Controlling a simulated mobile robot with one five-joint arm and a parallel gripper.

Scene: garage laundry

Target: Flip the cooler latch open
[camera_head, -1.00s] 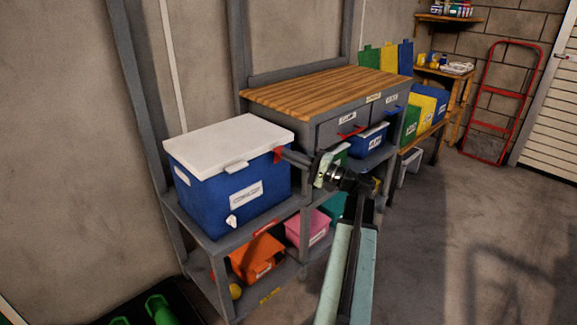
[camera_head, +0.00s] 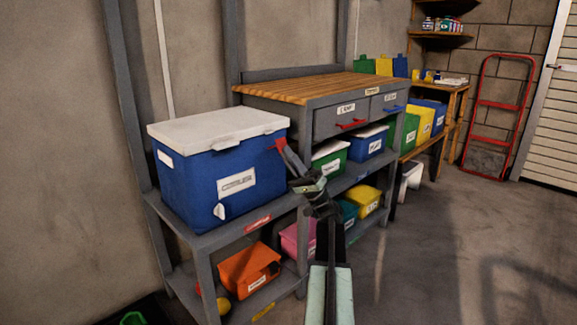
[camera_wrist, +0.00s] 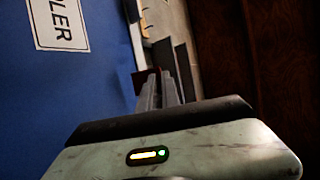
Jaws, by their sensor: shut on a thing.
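The cooler (camera_head: 200,190) is a blue box with a white lid (camera_head: 215,129), standing on a grey shelf at the left. The lid lies closed on it. The red latch (camera_head: 279,145) is at the cooler's upper right end, and a small dark red part of the latch (camera_wrist: 139,83) shows in the wrist view. My gripper (camera_head: 283,149) reaches up to the latch, its fingers shut on it. In the wrist view, my gripper's fingers (camera_wrist: 162,84) run close beside the blue cooler wall (camera_wrist: 75,95). The fingers partly hide the latch, so its exact angle is unclear.
A workbench (camera_head: 320,86) with a wooden top and drawers adjoins the cooler's shelf. Lidded bins stand below, with an orange bin (camera_head: 245,268) under the cooler. A red hand truck (camera_head: 500,115) leans at the back wall. The floor (camera_head: 430,255) at right is clear.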

